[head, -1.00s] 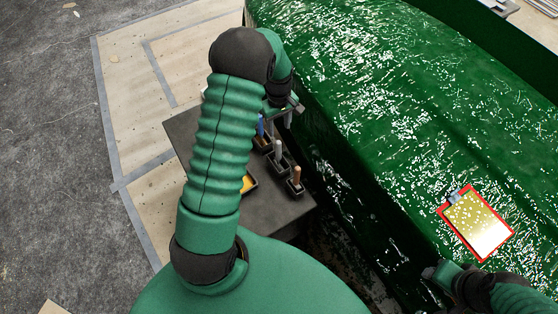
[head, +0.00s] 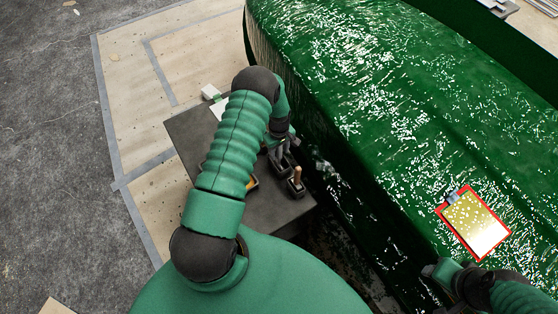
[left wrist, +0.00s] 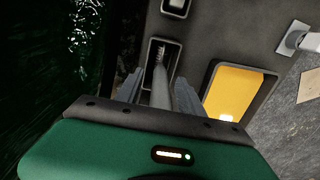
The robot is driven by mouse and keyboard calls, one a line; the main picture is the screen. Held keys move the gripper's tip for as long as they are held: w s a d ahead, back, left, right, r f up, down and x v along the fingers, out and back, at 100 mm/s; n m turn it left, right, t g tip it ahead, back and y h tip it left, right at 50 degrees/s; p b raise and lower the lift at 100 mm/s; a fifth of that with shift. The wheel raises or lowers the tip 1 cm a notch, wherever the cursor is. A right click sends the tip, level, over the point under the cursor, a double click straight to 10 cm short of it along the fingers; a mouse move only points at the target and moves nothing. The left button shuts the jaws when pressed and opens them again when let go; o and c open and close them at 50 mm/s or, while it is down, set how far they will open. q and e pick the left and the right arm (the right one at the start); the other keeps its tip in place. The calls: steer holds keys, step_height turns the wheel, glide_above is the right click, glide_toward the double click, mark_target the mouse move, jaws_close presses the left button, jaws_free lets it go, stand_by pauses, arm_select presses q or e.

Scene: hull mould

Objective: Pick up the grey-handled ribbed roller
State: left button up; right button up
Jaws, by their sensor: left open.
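The grey-handled roller stands in a small black holder (left wrist: 150,62) on the dark table. In the left wrist view its grey handle (left wrist: 163,88) rises between the fingers of my left gripper (left wrist: 160,92), which is open around it. I cannot tell whether either finger touches it. The roller's lower end is down in the holder and dim. In the head view my left gripper (head: 284,148) is over the middle holder (head: 280,168), and my arm partly covers it. My right gripper (head: 440,271) is at the lower right beside the green hull; its jaws are unclear.
A holder with a brown-handled tool (head: 297,175) stands nearer on the table (head: 265,210). A yellow-filled tray (left wrist: 232,92) lies beside the roller's holder. The glossy green hull mould (head: 400,120) rises close on the right, with a red-edged clipboard (head: 474,222) on it.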

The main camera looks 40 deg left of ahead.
arm_select(q)
steer(key=shift+d, duration=0.1)
jaws_close()
steer(key=shift+r, duration=0.1)
stand_by(0.3)
